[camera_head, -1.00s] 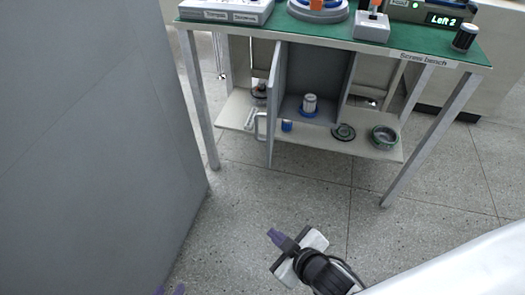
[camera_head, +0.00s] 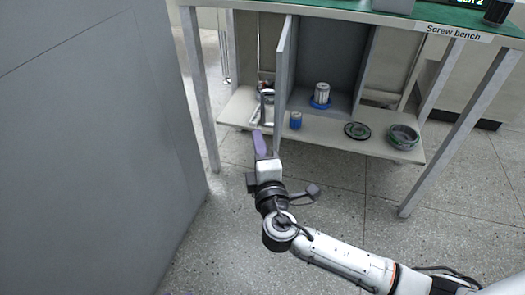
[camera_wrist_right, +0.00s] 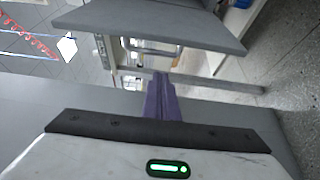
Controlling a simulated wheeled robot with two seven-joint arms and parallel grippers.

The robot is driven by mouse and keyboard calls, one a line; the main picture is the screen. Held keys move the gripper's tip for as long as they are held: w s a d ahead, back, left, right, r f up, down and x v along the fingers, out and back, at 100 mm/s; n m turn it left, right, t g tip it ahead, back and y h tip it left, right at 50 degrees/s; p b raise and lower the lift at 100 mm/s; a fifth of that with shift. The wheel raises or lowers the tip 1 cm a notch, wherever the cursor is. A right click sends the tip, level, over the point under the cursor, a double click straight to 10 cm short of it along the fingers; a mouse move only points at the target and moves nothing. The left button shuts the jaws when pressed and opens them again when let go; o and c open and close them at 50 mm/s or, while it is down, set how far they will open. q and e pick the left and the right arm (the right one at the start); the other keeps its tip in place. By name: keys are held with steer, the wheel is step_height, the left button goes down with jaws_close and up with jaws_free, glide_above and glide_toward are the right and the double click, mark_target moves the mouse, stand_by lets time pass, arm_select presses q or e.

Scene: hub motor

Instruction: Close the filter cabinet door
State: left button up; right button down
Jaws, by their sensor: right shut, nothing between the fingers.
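The grey filter cabinet (camera_head: 330,50) stands on the lower shelf of the screw bench. Its door (camera_head: 284,65) is open, swung out toward me and seen nearly edge-on at the cabinet's left side. The door handle (camera_head: 263,108) shows on the left of the door. My right gripper (camera_head: 259,143) has purple fingers, shut and empty, just in front of and below the handle. In the right wrist view the fingers (camera_wrist_right: 161,98) point toward a grey panel (camera_wrist_right: 150,20), likely the door, with a bar handle (camera_wrist_right: 150,50) beyond their tips. My left gripper is out of view.
Inside the cabinet stands a white filter on a blue base (camera_head: 321,95). A blue cup (camera_head: 296,120), a dark disc (camera_head: 357,131) and a green-rimmed ring (camera_head: 403,136) are on the shelf (camera_head: 340,140). Bench legs (camera_head: 198,90) flank it. A large grey surface (camera_head: 90,150) fills the left.

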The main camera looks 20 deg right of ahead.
steer(key=w+d+b, duration=0.1)
steer(key=w+d, duration=0.3)
steer(key=shift+d, duration=0.2)
stand_by(0.5)
